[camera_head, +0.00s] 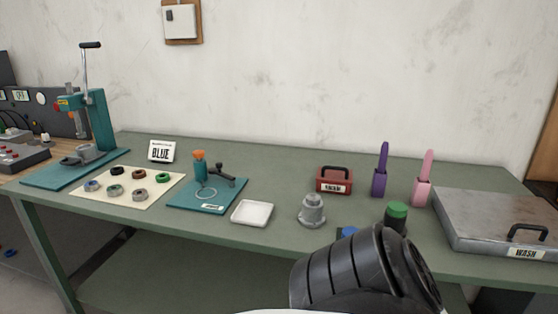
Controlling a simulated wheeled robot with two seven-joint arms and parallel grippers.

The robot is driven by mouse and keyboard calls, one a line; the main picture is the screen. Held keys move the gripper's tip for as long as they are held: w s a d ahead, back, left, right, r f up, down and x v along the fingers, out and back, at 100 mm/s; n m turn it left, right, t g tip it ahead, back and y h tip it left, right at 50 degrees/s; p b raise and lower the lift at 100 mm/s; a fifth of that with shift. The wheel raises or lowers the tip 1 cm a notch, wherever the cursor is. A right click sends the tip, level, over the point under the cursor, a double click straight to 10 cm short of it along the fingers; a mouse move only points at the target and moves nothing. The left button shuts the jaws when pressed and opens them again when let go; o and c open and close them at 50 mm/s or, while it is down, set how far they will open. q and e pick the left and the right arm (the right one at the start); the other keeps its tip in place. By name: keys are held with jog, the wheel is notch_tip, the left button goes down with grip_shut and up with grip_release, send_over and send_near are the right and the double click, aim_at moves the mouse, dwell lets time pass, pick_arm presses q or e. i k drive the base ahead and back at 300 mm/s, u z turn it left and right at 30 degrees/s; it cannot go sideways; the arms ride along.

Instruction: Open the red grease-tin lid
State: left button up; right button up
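The red grease tin (321,187) stands toward the back of the green bench, right of the middle. It is a small box with a black arched handle (336,169) on top and a white label on its front. Its lid looks shut, resting flat on the tin. Neither of my grippers shows. A dark ribbed link of my own arm rises at the bottom, in front of the bench edge, and no fingers can be seen on it.
A grey metal fitting (312,211) and a white tray (252,213) stand left of the tin. Purple (380,182) and pink (423,186) upright tools, a green-capped dark jar (396,218) and a metal WASH box (480,238) are to its right. My arm partly hides a blue-topped item (349,232).

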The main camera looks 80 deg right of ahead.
aim_at(334, 173)
jog(key=k, duration=0.9)
jog(key=z, duration=0.35)
